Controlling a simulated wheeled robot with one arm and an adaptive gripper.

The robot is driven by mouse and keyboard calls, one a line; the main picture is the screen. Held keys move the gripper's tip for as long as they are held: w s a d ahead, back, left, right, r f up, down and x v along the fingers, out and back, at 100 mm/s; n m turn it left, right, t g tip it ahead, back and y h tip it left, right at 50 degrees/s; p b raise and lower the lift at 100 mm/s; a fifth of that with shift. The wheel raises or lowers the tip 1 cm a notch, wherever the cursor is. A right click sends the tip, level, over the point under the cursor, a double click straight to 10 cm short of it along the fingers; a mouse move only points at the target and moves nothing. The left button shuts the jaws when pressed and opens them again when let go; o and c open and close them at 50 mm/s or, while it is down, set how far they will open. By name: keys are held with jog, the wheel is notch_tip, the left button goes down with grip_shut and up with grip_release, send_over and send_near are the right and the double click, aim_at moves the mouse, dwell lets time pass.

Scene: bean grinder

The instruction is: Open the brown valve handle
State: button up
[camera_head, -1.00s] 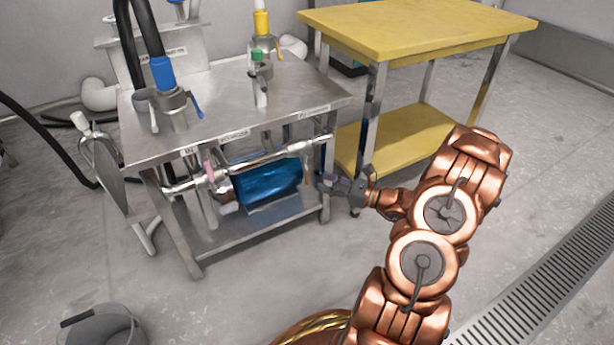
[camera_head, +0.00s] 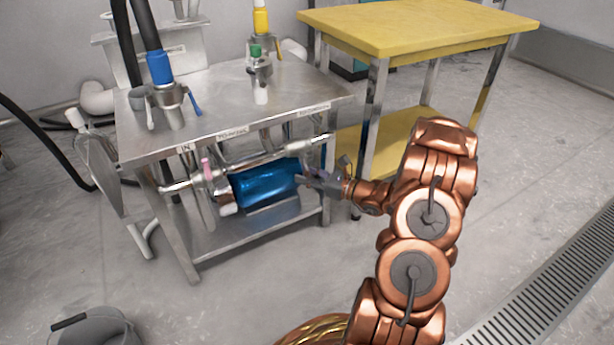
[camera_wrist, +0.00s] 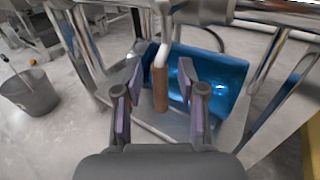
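The brown valve handle (camera_wrist: 160,88) hangs down from a metal fitting on the pipe in the wrist view. It stands upright between the two fingers of my gripper (camera_wrist: 161,72), with a visible gap on each side. The fingers are apart, and their purple pads face the handle. In the head view my gripper (camera_head: 312,183) is at the right end of the steel stand, below its top. I cannot make out the brown handle there.
A blue cylinder (camera_head: 265,187) lies under the steel table (camera_head: 225,100), behind the handle. A horizontal pipe (camera_head: 270,158) runs above it, with a pink handle (camera_head: 206,168) at left. A yellow table (camera_head: 420,28) stands right. A grey bucket (camera_wrist: 30,92) is on the floor.

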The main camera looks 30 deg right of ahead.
grip_shut()
dwell(0.6)
